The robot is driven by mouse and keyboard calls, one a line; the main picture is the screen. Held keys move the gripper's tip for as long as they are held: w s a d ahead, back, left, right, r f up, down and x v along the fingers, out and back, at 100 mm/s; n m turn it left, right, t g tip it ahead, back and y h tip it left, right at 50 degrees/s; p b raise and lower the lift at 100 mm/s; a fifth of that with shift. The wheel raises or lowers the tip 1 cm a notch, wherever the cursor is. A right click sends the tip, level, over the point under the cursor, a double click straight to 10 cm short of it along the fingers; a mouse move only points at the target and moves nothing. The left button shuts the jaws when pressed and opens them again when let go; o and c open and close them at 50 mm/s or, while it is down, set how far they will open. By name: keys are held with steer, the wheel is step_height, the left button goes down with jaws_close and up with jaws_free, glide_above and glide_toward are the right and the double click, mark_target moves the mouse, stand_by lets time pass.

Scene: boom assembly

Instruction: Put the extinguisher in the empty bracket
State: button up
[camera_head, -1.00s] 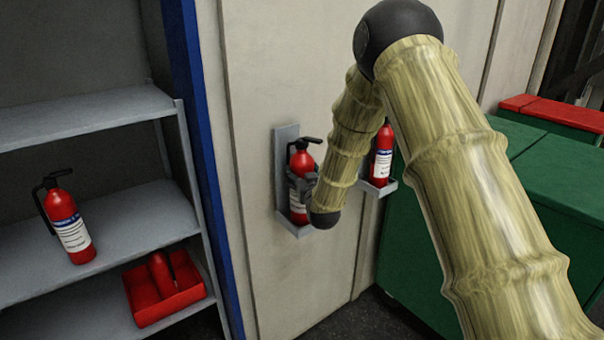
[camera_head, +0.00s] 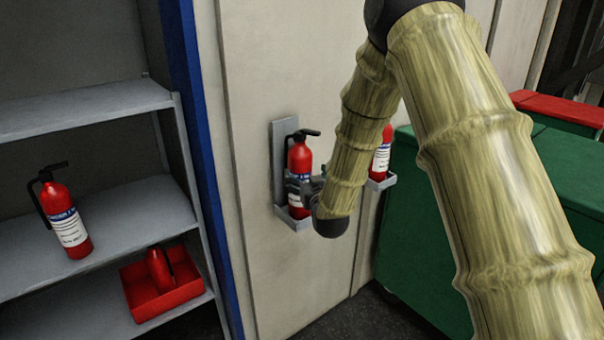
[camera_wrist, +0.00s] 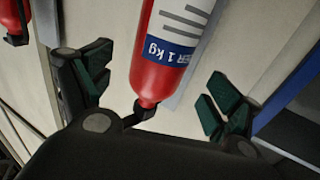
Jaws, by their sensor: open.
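A red extinguisher (camera_head: 300,158) with a black handle and a white label stands upright in the left grey wall bracket (camera_head: 280,143). My gripper (camera_head: 304,185) is at the lower half of this extinguisher, on its right and front side, and partly hides it. In the wrist view the extinguisher's red body (camera_wrist: 152,82) lies between my open fingers (camera_wrist: 158,86), with a visible gap to each green finger pad. A second extinguisher (camera_head: 381,158) stands in the right bracket (camera_head: 386,182), partly hidden by my arm.
A grey shelf unit at the left holds another extinguisher (camera_head: 66,222) on its middle shelf (camera_head: 140,220) and a red box (camera_head: 170,302) below. A blue post (camera_head: 190,120) edges the shelf. A green cabinet (camera_head: 430,270) stands right of the brackets.

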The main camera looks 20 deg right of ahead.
steer(key=s+b, duration=0.1)
steer(key=s, duration=0.4)
steer(key=s+a+f+g, duration=0.1)
steer(key=s+f+g, duration=0.2)
steer(key=s+f, duration=0.5)
steer(key=s+a+f+g, duration=0.1)
steer(key=s+f+g, duration=0.25)
steer(key=f, duration=0.85)
steer(key=s+f+g, duration=0.2)
steer(key=s+f, duration=0.4)
steer(key=f, duration=0.4)
steer(key=s+f+g, duration=0.3)
steer(key=s+f, duration=0.2)
steer(key=s, duration=0.6)
steer(key=s+a+f+g, duration=0.1)
steer(key=s+f+g, duration=0.2)
steer(key=s, duration=0.9)
steer(key=s+a+f+g+y, duration=0.1)
steer(key=s+f+g, duration=0.2)
steer(key=s+f, duration=0.5)
steer(key=s, duration=0.3)
steer(key=shift+s, duration=0.15)
steer(key=shift+g, duration=0.25)
